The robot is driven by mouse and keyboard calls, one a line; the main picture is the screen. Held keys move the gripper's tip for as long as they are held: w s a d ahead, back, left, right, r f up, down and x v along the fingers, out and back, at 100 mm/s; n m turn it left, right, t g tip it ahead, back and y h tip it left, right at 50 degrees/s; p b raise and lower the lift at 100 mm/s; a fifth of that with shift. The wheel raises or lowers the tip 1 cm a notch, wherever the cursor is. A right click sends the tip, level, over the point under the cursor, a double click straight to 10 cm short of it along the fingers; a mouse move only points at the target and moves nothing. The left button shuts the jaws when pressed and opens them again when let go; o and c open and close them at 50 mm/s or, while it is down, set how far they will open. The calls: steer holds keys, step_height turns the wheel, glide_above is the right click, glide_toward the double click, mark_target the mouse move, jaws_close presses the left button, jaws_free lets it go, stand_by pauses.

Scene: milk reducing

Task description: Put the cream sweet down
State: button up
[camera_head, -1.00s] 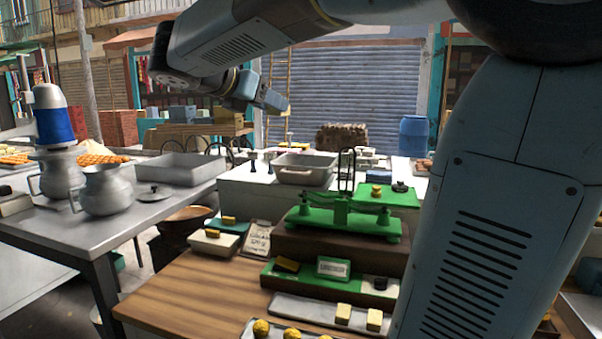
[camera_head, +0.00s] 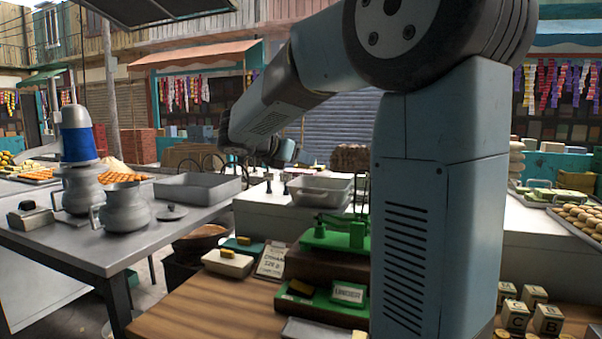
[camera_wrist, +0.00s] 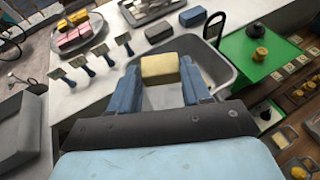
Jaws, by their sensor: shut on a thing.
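The cream sweet (camera_wrist: 159,69) is a pale yellow block between the two blue fingers of my gripper (camera_wrist: 162,84) in the wrist view. My gripper is shut on it. Behind and below it is a grey metal tub (camera_wrist: 213,60), which also shows in the head view (camera_head: 319,194) on a white counter. In the head view my gripper (camera_head: 286,151) hangs above and behind the tub's left part; the sweet is too small to make out there. I cannot tell the exact height of the sweet above the tub.
Several small spatula-like tools (camera_wrist: 101,50) lie left of the tub in the wrist view, near a plate of sweets (camera_wrist: 76,37). A green scale plate (camera_wrist: 259,56) with a small yellow piece stands right of the tub. Metal pots (camera_head: 125,207) stand at left.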

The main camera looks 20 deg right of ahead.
steer(key=shift+w+d+f, duration=0.1)
steer(key=shift+w+f, duration=0.05)
steer(key=shift+f, duration=0.8)
steer(key=shift+w+d+f, duration=0.1)
steer(key=shift+w+f, duration=0.05)
steer(key=shift+f, duration=0.8)
steer(key=shift+f, duration=0.6)
steer(key=o, duration=1)
steer(key=shift+r, duration=0.1)
